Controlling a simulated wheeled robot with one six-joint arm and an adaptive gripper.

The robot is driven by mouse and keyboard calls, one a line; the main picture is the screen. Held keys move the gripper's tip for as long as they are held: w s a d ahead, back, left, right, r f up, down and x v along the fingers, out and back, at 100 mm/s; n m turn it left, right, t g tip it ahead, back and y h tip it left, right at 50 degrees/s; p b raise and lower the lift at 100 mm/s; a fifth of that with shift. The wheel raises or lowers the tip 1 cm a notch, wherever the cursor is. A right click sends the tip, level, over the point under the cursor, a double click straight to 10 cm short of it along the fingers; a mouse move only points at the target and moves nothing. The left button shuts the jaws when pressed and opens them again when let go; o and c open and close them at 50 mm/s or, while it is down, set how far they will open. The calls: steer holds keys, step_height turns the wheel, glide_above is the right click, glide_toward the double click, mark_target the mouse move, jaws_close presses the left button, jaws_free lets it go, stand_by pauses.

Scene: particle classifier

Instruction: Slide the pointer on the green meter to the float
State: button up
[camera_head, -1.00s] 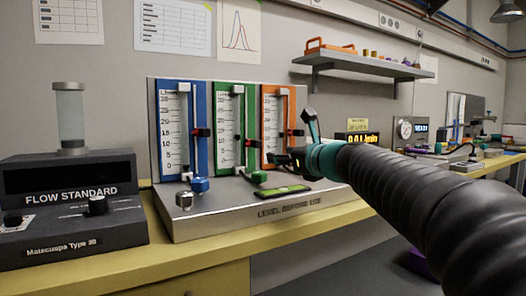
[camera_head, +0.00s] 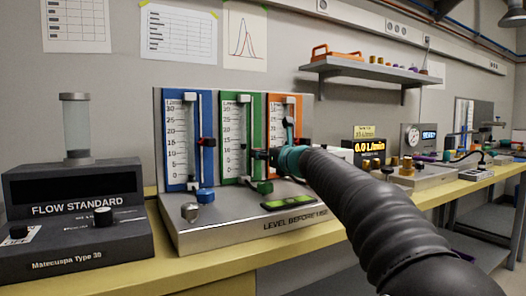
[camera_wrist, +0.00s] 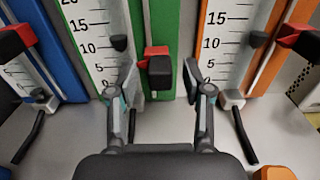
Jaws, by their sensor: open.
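The green meter (camera_head: 228,171) stands between the blue and orange meters on a grey panel; it also fills the middle of the wrist view (camera_wrist: 98,72). Its pointer, a black block with a red part (camera_wrist: 159,70), sits on the right side of the green frame. The dark float (camera_wrist: 120,43) is in the tube left of the pointer, near the 10 mark. In the wrist view the pointer appears slightly lower than the float. My gripper (camera_wrist: 162,84) is open, one finger on each side of the pointer, with no clear contact. In the head view my gripper (camera_head: 277,157) partly hides the pointer.
The blue meter (camera_head: 202,110) is to the left and the orange meter (camera_head: 271,108) close to the right, each with its own pointer. A green valve knob (camera_head: 264,187) and a bubble level (camera_head: 289,201) are on the base below. The flow standard (camera_head: 75,207) stands at far left.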

steer(key=shift+x, duration=0.85)
jaws_close()
steer(key=shift+r+p, duration=1.55)
steer(key=shift+p, duration=0.2)
steer(key=shift+f, duration=0.1)
jaws_free()
